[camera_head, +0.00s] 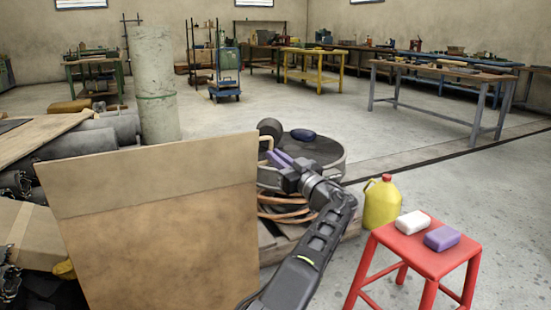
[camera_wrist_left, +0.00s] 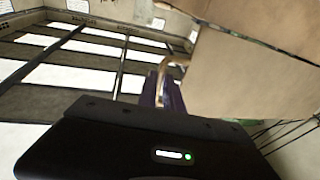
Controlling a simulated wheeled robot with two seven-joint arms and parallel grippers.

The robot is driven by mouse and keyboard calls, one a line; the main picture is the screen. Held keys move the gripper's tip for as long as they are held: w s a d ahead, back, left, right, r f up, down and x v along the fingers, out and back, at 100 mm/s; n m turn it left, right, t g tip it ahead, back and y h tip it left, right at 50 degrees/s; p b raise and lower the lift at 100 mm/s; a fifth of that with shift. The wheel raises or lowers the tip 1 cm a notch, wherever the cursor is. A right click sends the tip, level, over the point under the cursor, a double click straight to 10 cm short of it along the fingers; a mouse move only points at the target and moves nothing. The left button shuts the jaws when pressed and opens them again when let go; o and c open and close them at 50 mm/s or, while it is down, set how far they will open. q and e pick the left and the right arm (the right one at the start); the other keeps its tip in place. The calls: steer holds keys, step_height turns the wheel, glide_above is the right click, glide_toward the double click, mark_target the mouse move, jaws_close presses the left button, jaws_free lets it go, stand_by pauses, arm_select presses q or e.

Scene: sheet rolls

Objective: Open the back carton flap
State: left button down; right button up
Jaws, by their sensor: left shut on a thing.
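The brown carton (camera_head: 165,250) stands at the front left in the head view, showing a broad flat panel with a lighter band (camera_head: 160,172) along its top. A tan cardboard face (camera_wrist_left: 255,75) fills the upper right of the left wrist view. My left gripper (camera_head: 274,158) is just past the panel's upper right edge, its purple fingers pointing left. The carton's inside and the exact contact are hidden. My right gripper is out of view.
Grey rolls (camera_head: 65,150) lie at the left.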

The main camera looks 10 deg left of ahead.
arm_select(q)
steer(key=c, duration=1.5)
jaws_free()
steer(key=b+v, duration=0.1)
steer(key=v, duration=0.6)
steer(key=shift+s+d+b, duration=0.25)
steer(key=shift+b, duration=0.15)
